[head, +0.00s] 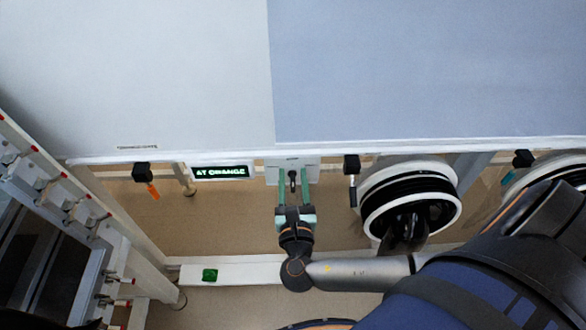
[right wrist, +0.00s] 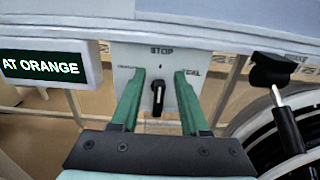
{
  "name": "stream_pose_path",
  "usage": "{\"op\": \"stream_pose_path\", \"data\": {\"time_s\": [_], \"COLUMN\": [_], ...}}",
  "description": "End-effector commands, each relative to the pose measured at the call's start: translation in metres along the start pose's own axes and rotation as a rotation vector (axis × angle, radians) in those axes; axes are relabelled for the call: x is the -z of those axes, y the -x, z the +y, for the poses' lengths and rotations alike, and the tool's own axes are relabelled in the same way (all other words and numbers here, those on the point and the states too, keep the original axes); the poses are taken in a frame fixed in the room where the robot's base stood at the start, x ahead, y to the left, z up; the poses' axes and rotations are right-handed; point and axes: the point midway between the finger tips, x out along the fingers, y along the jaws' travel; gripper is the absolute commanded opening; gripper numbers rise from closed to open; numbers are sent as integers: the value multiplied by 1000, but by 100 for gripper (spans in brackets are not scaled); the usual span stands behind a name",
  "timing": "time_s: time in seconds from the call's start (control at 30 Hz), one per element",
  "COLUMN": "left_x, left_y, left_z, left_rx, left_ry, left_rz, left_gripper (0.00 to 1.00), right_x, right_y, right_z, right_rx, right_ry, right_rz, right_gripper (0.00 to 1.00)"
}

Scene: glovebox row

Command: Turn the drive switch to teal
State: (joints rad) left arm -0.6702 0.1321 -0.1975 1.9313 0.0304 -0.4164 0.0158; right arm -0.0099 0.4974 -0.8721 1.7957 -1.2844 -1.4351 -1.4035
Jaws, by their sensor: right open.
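The drive switch is a black knob (right wrist: 158,98) on a pale plate (right wrist: 158,62) under the bench edge; it also shows in the head view (head: 292,178). The plate reads STOP at the top and TEAL at the right; the left label is partly hidden by a finger. The knob looks roughly upright, but its exact pointing is unclear. A display (right wrist: 42,67) left of it reads AT ORANGE. My right gripper (right wrist: 159,82) is open, its green fingers on either side of the knob with gaps; it also shows in the head view (head: 292,192). My left gripper is out of view.
A black clamp with an orange handle (head: 153,190) hangs left of the display (head: 220,172). A black handle (head: 352,168) and a white-rimmed round reel (head: 372,205) are close on the right. A ladder-like rack (head: 60,200) stands at the left. A green item (head: 210,275) is on the lower rail.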

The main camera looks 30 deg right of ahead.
Motion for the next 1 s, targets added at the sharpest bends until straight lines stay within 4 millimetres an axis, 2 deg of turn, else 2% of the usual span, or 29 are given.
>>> {"op": "stream_pose_path", "data": {"time_s": [0.1,0.5,1.0], "left_x": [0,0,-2], "left_y": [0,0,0], "left_z": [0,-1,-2], "left_rx": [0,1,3], "left_ry": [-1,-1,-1], "left_rz": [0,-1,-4], "left_gripper": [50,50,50], "right_x": [0,0,0], "right_y": [0,0,0], "right_z": [0,0,0], "right_rx": [0,0,1], "right_ry": [0,0,-8], "right_rz": [0,0,0], "right_gripper": [43,0,0]}}
